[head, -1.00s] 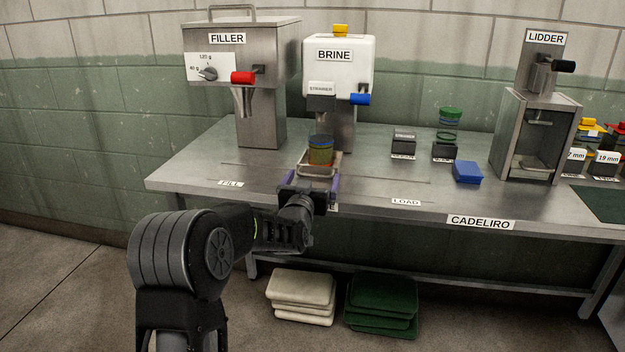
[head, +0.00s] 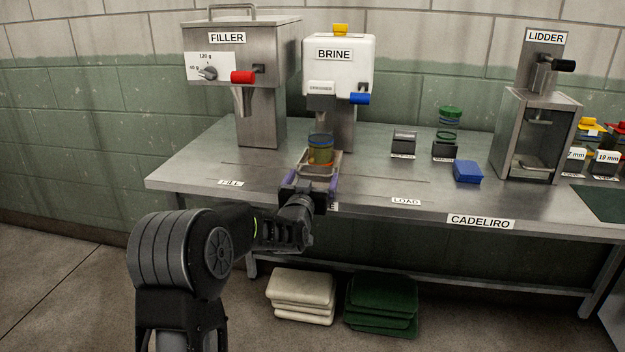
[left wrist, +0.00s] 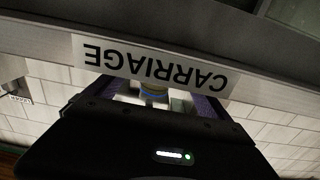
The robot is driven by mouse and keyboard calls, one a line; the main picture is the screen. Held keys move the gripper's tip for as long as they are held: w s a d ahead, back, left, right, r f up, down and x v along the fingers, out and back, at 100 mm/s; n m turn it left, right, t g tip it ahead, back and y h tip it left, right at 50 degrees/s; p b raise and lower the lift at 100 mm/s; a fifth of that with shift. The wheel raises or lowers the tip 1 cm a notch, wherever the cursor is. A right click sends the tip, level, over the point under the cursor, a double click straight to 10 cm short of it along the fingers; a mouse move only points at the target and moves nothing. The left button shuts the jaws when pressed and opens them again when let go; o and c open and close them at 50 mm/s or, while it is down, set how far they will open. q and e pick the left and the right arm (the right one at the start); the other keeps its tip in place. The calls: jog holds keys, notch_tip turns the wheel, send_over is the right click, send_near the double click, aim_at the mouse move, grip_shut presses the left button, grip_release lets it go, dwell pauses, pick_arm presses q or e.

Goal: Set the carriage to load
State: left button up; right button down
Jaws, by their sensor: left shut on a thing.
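The carriage (head: 327,172) is a small metal tray on the table rail, below the BRINE machine's spout. A jar (head: 320,150) with a blue rim and an orange-red lower part stands on it. My left gripper (head: 311,185) is at the carriage's front edge, shut on the carriage, with a purple finger on each side. The LOAD label (head: 406,202) is to the right on the table's front; the FILL label (head: 231,183) is to the left. In the left wrist view a CARRIAGE label (left wrist: 155,67) shows upside down above my gripper (left wrist: 165,98). My right gripper is not in view.
The filler (head: 250,90) stands left and the brine machine (head: 338,65) behind the carriage. Right of it are a blue block (head: 467,171), small dark holders (head: 404,142) and the lidder (head: 536,130). The rail toward LOAD looks clear.

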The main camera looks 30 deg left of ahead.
aim_at(409, 198)
pick_arm(q)
jog(key=shift+c, duration=1.1)
jog(key=shift+d, duration=0.15)
jog(key=shift+w+d, duration=0.25)
jog(key=shift+d, duration=0.3)
jog(key=w+d+p, duration=0.1)
jog(key=w+d, duration=0.1)
jog(key=d, duration=0.5)
jog(key=w+d+p, duration=0.1)
jog(key=w+d, duration=0.2)
jog(key=d, duration=0.4)
jog(key=w+d, duration=0.2)
jog(key=d, duration=0.5)
jog(key=shift+w+d+p, duration=0.3)
jog(key=shift+w+p, duration=0.1)
jog(key=o, duration=1.8)
jog(key=shift+d, duration=0.15)
jog(key=shift+c, duration=0.2)
